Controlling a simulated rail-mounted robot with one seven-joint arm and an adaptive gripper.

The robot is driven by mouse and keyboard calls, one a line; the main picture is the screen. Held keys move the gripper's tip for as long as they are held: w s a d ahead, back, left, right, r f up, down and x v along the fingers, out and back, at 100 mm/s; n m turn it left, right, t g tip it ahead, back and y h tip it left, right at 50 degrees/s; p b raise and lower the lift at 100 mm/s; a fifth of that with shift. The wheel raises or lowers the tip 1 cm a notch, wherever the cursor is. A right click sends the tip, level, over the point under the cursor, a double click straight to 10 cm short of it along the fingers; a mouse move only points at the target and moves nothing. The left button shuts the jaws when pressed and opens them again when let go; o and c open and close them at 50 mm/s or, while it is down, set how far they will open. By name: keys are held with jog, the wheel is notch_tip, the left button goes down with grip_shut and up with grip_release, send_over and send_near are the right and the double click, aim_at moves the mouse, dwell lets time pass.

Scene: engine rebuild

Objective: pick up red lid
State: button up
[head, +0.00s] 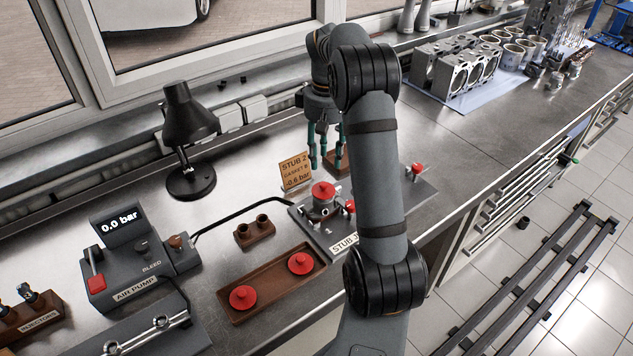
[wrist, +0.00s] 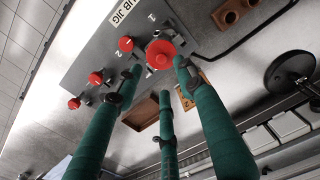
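A red lid (head: 323,190) with a small central knob sits on top of the metal fitting on the grey stub jig (head: 318,238). In the wrist view the same lid (wrist: 160,54) shows just beyond the fingertips. Two more red lids lie in the brown tray, one at the left (head: 243,297) and one at the right (head: 300,262). My gripper (head: 325,160) has green fingers pointing down and is behind and above the jig. In the wrist view my gripper (wrist: 160,76) is open, with nothing between its fingers.
Smaller red knobs (head: 417,169) stand on the jig. A card sign (head: 295,172) stands behind it. The brown tray (head: 262,312) lies in front, with a small two-hole block (head: 254,231), an air pump reading 0.0 bar (head: 139,255) and a black lamp (head: 190,150) to the left.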

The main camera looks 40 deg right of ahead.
send_over(323, 184)
jog(key=f, duration=0.4)
jog(key=shift+s+f, duration=0.15)
jog(key=shift+s, duration=0.1)
jog(key=f, duration=0.1)
jog(key=f+p, duration=0.1)
jog(key=f, duration=0.1)
jog(key=f+p, duration=0.1)
jog(key=f, duration=0.1)
jog(key=shift+w+d, duration=0.1)
jog(key=shift+w, duration=0.15)
jog(key=shift+c, duration=1.3)
jog(key=c, duration=0.7)
